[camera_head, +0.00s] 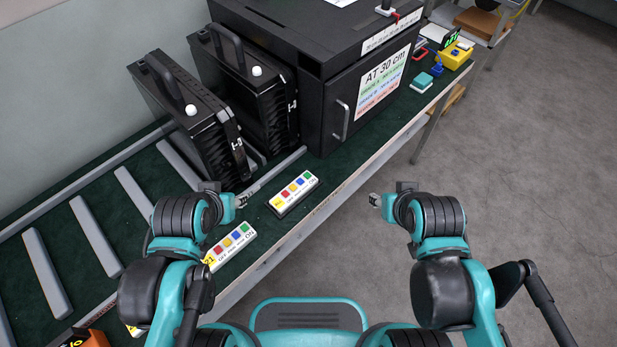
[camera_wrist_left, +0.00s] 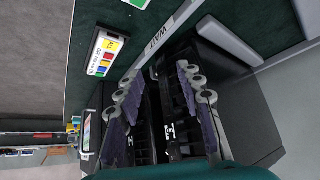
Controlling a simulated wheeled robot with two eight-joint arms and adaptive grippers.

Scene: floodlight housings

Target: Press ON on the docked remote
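A white remote (camera_head: 293,192) with yellow, red, blue and green buttons lies in a dark holder at the bench's front edge. A similar remote (camera_head: 229,246) lies nearer me, its green button beside the ON print. My left gripper (camera_head: 243,200) hovers between the two remotes, apart from both. In the left wrist view its fingers (camera_wrist_left: 160,92) are spread and empty, with one remote (camera_wrist_left: 103,53) beside them. My right gripper (camera_head: 375,201) is over the floor, off the bench; its finger opening is too small to judge.
Two black floodlight housings (camera_head: 190,118) stand behind the left gripper, beside a black cabinet (camera_head: 330,75) with an "AT 30 cm" sign. Grey bars (camera_head: 94,234) cross the green bench at left. A yellow box (camera_head: 456,56) stands at the far end. Floor at right is clear.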

